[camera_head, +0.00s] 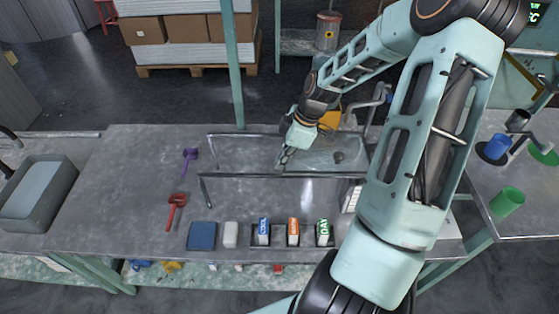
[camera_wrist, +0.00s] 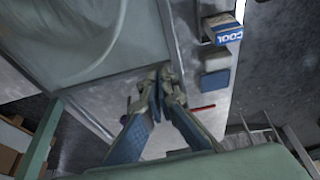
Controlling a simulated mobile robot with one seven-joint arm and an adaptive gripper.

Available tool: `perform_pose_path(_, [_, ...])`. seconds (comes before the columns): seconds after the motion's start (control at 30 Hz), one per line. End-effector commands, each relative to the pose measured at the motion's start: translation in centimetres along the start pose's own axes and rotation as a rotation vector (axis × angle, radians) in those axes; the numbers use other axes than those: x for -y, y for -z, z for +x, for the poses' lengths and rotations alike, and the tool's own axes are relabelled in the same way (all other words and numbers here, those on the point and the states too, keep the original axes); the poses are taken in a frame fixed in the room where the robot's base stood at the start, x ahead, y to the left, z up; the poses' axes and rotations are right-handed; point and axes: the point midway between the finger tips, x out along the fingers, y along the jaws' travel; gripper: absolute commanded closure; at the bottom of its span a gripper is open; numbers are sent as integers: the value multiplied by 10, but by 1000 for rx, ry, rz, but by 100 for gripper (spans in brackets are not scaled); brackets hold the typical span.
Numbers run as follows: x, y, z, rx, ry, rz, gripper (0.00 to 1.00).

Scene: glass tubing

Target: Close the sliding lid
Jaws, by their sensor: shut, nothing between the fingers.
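A long sink is set into the metal worktop in the head view. A flat grey panel, which looks like the sliding lid (camera_head: 240,150), covers its left part. The basin (camera_head: 325,155) is open on the right, with a dark round drain (camera_head: 338,157). My gripper (camera_head: 284,158) points down near the border between the panel and the open basin; whether it touches the panel is unclear. In the wrist view my gripper (camera_wrist: 159,80) has its fingertips together and empty, beside a straight metal edge and a rounded basin corner (camera_wrist: 95,65).
Along the worktop's front stand a blue block (camera_head: 202,236), a white block (camera_head: 231,234) and several labelled boxes (camera_head: 293,232). A purple tool (camera_head: 190,160) and a red tool (camera_head: 175,208) lie left of the sink. A faucet (camera_head: 375,100) stands behind it.

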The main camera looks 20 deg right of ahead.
Motion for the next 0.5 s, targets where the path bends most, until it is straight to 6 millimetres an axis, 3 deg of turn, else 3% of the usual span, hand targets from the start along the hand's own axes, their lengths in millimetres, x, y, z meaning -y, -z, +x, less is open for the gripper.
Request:
perform_pose_path(0.03, [-1, -7, -1, 9, -2, 6, 100])
perform_pose_path(0.17, [-2, -1, 2, 10, -2, 4, 100])
perform_pose_path(0.4, [-7, 38, 16, 5, -1, -2, 100])
perform_pose_path(0.5, [-9, 35, -11, 6, -8, 6, 100])
